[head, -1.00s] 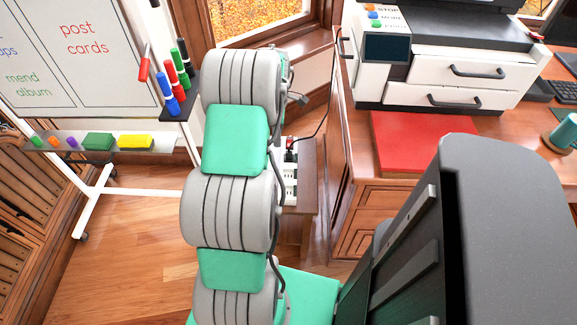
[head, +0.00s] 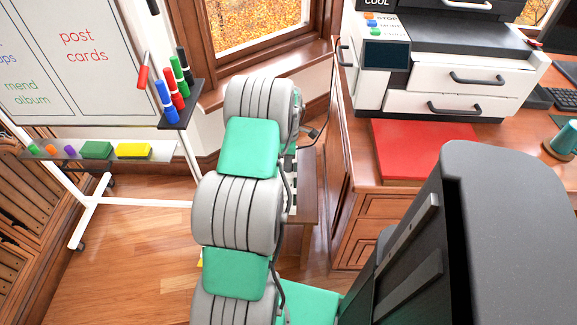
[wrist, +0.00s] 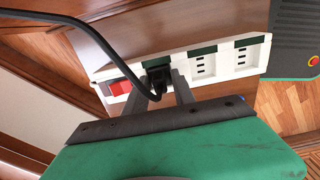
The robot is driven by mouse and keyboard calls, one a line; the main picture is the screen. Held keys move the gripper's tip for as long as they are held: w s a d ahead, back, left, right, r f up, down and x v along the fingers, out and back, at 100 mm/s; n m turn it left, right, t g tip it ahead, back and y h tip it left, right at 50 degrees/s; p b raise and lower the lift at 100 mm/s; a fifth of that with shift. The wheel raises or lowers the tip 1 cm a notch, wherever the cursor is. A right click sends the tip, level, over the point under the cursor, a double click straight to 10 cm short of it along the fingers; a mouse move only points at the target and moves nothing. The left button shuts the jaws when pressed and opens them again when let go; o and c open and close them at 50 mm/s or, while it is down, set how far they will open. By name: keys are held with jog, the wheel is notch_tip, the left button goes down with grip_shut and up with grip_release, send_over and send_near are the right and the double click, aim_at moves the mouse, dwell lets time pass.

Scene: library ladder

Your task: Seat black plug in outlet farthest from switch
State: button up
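The black plug (wrist: 156,78) sits at the white power strip, in the outlet beside the red switch (wrist: 118,88), in the wrist view. Its black cable curves up to the left. Two empty outlets show to the right: a middle one (wrist: 204,65) and the one farthest from the switch (wrist: 248,55). The fingers of my gripper (wrist: 161,88) stand on either side of the plug. Whether they press on it is not clear. In the head view my arm hides the gripper and most of the strip.
The strip lies on a small wooden stand (head: 308,190) beside the wooden desk (head: 350,215). A whiteboard with a pen holder (head: 182,105) stands to the left. The printer (head: 440,75) and a red mat (head: 425,150) are on the desk. Wooden floor lies open at left.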

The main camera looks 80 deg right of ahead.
grip_shut()
jog(key=shift+r, duration=0.15)
dwell(0.4)
